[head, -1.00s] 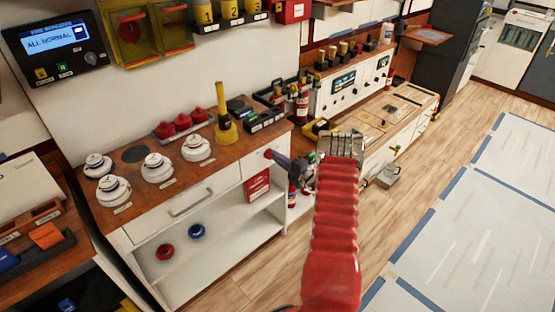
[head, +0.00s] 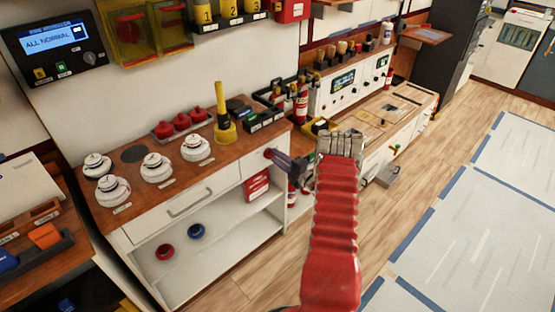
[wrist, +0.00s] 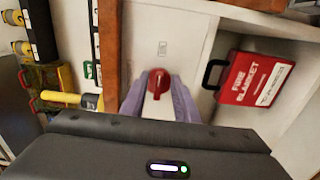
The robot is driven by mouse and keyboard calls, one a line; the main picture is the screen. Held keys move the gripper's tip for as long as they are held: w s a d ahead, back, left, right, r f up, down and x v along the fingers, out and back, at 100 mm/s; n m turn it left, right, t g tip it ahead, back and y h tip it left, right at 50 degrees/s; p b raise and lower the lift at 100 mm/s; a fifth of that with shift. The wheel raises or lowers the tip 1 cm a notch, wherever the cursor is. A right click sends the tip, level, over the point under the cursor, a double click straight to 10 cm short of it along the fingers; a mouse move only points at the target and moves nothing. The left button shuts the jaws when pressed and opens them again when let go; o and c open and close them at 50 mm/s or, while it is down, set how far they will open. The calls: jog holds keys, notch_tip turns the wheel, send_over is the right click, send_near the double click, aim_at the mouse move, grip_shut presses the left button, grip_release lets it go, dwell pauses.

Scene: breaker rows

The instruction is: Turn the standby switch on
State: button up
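A red round switch (wrist: 158,84) with a raised handle sits on the white cabinet front, below the wooden worktop edge. A small label (wrist: 162,48) beside it is too small to read. The switch also shows in the head view (head: 268,153), at the cabinet's right end. My gripper (wrist: 158,92) is open, with one purple-grey finger on each side of the switch. I cannot tell whether the fingers touch it. In the head view my gripper (head: 281,159) points at the switch, and my red-sleeved arm hides part of the floor and the cabinets behind.
A yellow torch-like tool (head: 224,115), white detectors (head: 157,167) and red bells (head: 181,121) stand on the worktop. A drawer handle (head: 190,203) is to the left.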

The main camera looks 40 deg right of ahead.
jog(key=s, duration=1.3)
jog(key=shift+s+d, duration=0.2)
jog(key=shift+s, duration=0.15)
